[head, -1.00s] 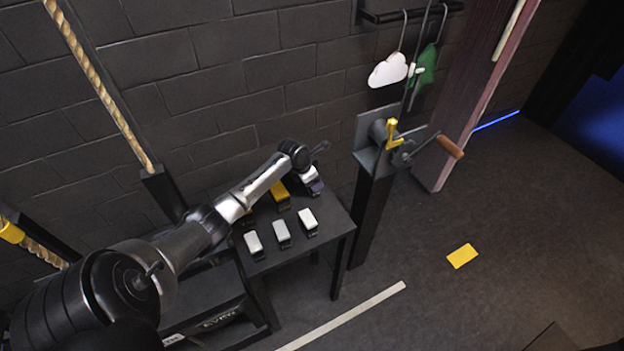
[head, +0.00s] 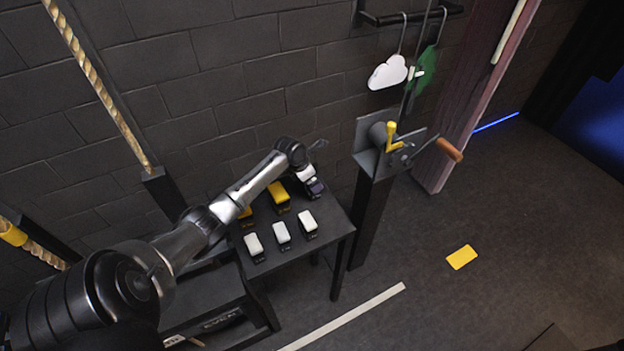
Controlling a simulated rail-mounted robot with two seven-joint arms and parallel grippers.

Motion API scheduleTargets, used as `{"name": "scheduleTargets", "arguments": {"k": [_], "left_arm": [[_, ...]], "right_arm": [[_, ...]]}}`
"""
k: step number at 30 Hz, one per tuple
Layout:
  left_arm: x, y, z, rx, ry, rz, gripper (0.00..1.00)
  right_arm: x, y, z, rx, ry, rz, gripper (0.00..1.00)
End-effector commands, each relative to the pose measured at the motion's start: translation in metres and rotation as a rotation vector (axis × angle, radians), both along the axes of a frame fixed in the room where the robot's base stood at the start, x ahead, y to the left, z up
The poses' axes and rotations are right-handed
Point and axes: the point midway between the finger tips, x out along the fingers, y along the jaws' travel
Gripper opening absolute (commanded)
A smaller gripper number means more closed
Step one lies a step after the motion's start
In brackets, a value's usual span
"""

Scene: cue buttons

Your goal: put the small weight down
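My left arm reaches in from the left over a small dark table (head: 268,262). My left gripper (head: 315,187) is at the table's far right corner, pointing down; its fingers are small and dark, and I cannot tell whether they are open or shut. I cannot make out a weight between them. On the table stand small blocks with dark bases: white ones (head: 281,232) in the front row and yellow ones (head: 279,194) behind, one partly covered by my arm. I cannot tell which, if any, is the small weight. My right gripper is not in view.
A winch (head: 392,140) with a wooden handle stands on a post right of the table. A white cloud (head: 388,72) and a green shape (head: 426,70) hang from a rail. A rope (head: 98,85) runs at the left. The floor at right is mostly clear, with a yellow marker (head: 461,257).

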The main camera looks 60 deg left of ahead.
Motion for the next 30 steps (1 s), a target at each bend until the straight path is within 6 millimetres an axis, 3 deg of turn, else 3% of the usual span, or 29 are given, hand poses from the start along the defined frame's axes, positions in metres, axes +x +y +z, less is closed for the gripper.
{"name": "scheduleTargets", "arguments": {"k": [1, 6, 15, 30], "left_arm": [[-0.004, 0.0, 0.013, 0.002, -0.002, -0.001, 0.96], [-0.016, 0.001, 0.042, 0.001, -0.002, -0.001, 0.96], [-0.032, 0.002, 0.079, 0.0, -0.001, 0.0, 0.96], [-0.036, 0.003, 0.089, 0.0, -0.001, 0.0, 0.96]], "right_arm": [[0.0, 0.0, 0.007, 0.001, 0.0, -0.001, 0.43], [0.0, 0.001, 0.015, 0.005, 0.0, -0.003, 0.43], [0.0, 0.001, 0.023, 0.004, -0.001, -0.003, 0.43], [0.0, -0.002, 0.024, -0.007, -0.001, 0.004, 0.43]]}}
